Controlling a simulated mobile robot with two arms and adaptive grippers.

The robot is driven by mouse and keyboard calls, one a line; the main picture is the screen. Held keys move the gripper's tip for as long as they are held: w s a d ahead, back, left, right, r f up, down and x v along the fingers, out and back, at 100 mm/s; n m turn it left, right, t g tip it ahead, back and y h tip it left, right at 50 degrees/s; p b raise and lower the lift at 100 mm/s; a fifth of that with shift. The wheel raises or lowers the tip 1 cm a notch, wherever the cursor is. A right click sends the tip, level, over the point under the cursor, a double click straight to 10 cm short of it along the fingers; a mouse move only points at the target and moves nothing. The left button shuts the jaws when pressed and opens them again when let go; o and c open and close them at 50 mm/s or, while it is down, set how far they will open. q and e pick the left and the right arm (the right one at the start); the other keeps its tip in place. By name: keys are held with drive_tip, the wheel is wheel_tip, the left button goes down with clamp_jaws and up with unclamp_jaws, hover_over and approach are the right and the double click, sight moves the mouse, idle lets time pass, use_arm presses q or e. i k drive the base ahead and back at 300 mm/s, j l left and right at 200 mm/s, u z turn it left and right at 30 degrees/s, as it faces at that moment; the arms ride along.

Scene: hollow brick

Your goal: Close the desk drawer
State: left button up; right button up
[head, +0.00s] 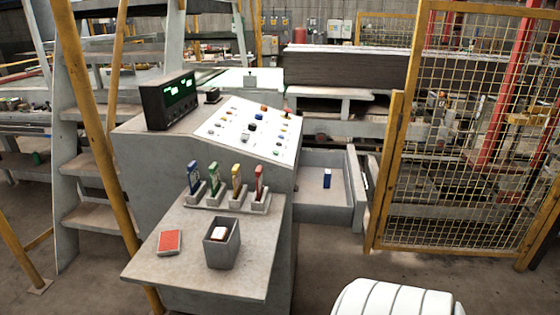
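The desk (155,150) is a grey control console with a sloped button panel. Its drawer (310,209) sticks out from the right side and stands open. A small blue object (327,178) is inside the drawer. The drawer's end panel (355,187) faces right, and a handle shows on its outer side. Neither of my grippers is in the head view.
A front shelf (150,268) holds a red card pack (170,242), a grey bin (222,250) and several coloured tools in holders. A yellow mesh fence (470,130) stands right of the drawer. A white ribbed seat (395,298) is at the bottom. Yellow-railed stairs (90,165) are at left.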

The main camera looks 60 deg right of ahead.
sight(344, 204)
drive_tip(key=k+z, duration=0.1)
drive_tip(key=z, duration=0.3)
drive_tip(key=l+z, duration=0.1)
drive_tip(key=z, duration=0.3)
drive_tip(key=k+l+z, duration=0.1)
drive_tip(key=z, duration=0.25)
drive_tip(key=k+l+z, duration=0.1)
drive_tip(key=l, duration=0.2)
drive_tip(key=k+l+z, duration=0.25)
drive_tip(key=l, duration=0.4)
drive_tip(key=k+l+z, duration=0.15)
drive_tip(key=l, duration=0.2)
drive_tip(key=k+l+z, duration=0.1)
drive_tip(key=l, duration=0.25)
drive_tip(key=i+l, duration=0.15)
drive_tip(key=i, duration=0.2)
